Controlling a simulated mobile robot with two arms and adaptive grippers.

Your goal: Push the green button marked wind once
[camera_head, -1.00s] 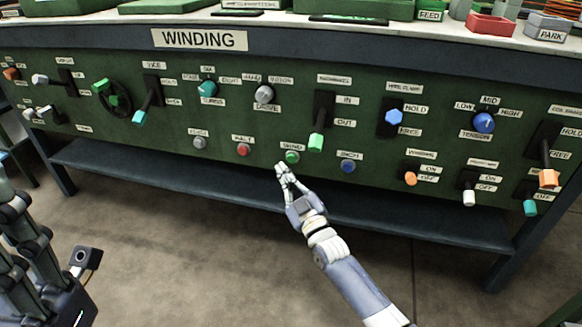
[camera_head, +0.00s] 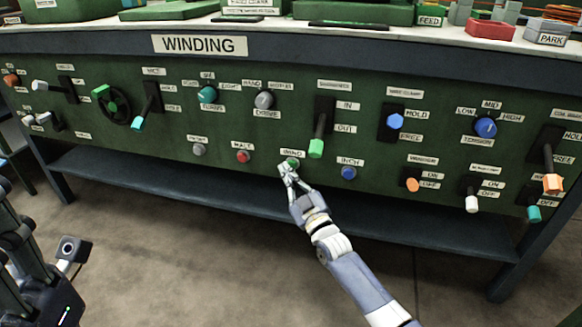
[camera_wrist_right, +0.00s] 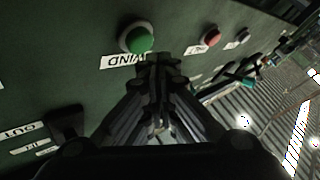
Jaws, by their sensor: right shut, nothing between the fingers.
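The green button (camera_head: 293,163) sits in the lower row of the green panel, with its WIND label (camera_head: 292,154) just above it in the head view. In the right wrist view the green button (camera_wrist_right: 139,39) shows whole with its collar, with the label beside it. My right gripper (camera_head: 287,172) is shut and empty. Its fingertips are just below and left of the button in the head view; whether they touch the panel I cannot tell. In the wrist view the fingertips (camera_wrist_right: 160,62) lie beside the label, apart from the button. My left gripper is not clearly seen.
The red HALT button (camera_head: 243,157) is left of the green one, and the blue INCH button (camera_head: 348,172) is right. A green-tipped lever (camera_head: 316,148) hangs above right. A dark shelf (camera_head: 200,185) runs below the panel.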

